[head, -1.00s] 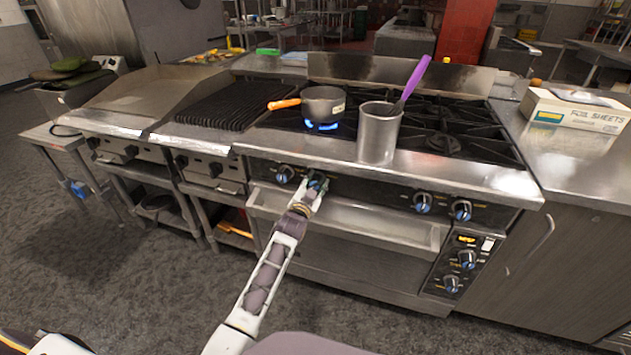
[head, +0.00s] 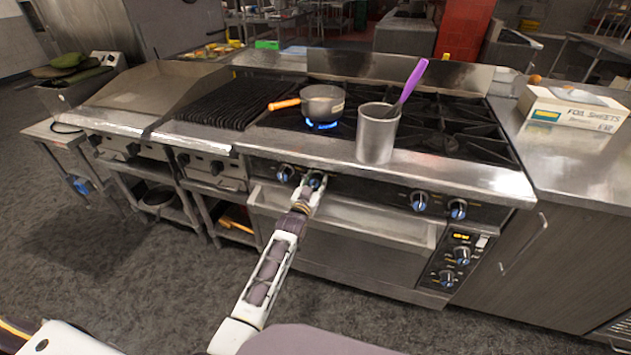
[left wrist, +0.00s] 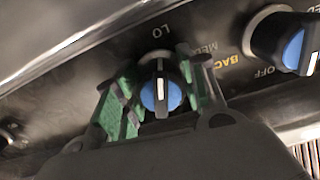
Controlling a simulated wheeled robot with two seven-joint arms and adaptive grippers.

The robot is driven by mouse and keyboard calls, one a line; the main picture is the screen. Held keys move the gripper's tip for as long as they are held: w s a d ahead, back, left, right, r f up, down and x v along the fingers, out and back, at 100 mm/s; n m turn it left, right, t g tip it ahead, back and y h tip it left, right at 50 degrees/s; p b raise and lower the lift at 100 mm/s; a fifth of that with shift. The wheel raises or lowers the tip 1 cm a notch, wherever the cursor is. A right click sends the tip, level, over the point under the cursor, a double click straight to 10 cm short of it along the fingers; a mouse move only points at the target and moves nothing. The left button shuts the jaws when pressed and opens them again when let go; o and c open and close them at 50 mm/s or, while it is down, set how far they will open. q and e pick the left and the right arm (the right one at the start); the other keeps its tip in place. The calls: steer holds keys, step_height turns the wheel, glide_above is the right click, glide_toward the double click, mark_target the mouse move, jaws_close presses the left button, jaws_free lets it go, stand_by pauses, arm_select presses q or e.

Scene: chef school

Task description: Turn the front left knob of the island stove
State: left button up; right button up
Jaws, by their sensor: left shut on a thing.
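The island stove (head: 345,158) has a row of blue-and-black knobs on its front panel. At the left end are an outer knob (head: 285,173) and, just right of it, a second knob (head: 316,178). My left gripper (head: 314,186) is at this second knob. In the left wrist view, the green fingers of my left gripper (left wrist: 158,100) sit on both sides of a blue knob (left wrist: 161,87) and are shut on it. The white mark on it stands nearly upright. Another knob (left wrist: 283,45) is apart, at the right. My right gripper is not in view.
A small pot (head: 323,104) with an orange handle stands over a blue flame. A metal container (head: 376,138) holding a purple-handled utensil (head: 412,84) stands at the stove's front edge. An oven handle shelf (head: 400,232) juts out below the knobs. A foil sheets box (head: 570,108) lies right.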

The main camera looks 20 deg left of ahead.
arm_select(q)
steer(key=shift+f, duration=0.2)
steer(key=o, duration=1)
steer(key=shift+r, duration=0.15)
steer(key=shift+s, duration=0.15)
steer(key=s, duration=1.1)
steer(key=shift+s+a, duration=0.2)
steer(key=shift+s, duration=0.15)
stand_by(0.5)
